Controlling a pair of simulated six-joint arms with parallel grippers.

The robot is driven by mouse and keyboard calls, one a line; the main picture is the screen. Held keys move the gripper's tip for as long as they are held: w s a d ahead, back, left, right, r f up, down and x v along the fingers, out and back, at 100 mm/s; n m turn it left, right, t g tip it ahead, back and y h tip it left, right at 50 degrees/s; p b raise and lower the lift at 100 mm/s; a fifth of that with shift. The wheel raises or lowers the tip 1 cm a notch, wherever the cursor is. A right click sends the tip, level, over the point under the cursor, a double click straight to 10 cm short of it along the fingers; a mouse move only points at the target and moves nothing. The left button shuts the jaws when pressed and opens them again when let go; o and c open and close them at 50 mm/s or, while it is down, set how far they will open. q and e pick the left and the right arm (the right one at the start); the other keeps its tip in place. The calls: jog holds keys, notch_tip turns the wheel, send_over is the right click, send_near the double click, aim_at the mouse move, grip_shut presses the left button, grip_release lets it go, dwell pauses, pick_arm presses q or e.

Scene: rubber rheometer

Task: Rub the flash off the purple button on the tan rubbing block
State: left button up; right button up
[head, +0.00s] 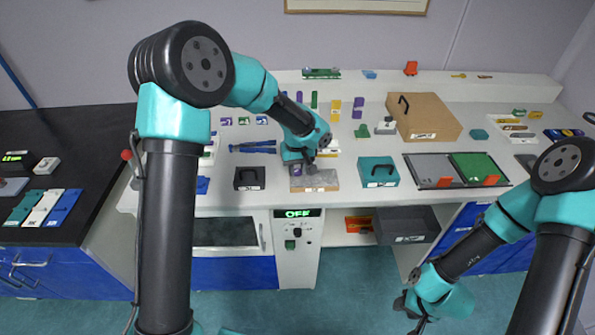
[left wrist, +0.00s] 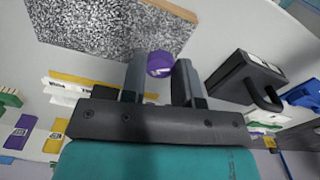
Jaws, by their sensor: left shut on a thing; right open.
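The rubbing block (head: 322,182) lies at the front of the bench in the head view, with a grey speckled top and a tan edge. It also fills the upper left of the left wrist view (left wrist: 105,28). My left gripper (head: 299,172) points down at the block's left end. It is shut on the purple button (left wrist: 160,64), which shows between the two fingertips (left wrist: 164,78) in the left wrist view. I cannot tell whether the button touches the block; no flash can be made out. My right gripper (head: 408,305) is open and empty, low in front of the bench.
A black box with a handle (head: 249,179) stands left of the block, and a teal box (head: 378,172) stands to its right. Blue pliers-like tools (head: 253,147) lie behind. A tray with grey and green halves (head: 432,170) lies further right. A cardboard-coloured case (head: 425,118) stands behind.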

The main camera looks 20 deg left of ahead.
pick_arm(q)
jog(key=shift+r, duration=2.6)
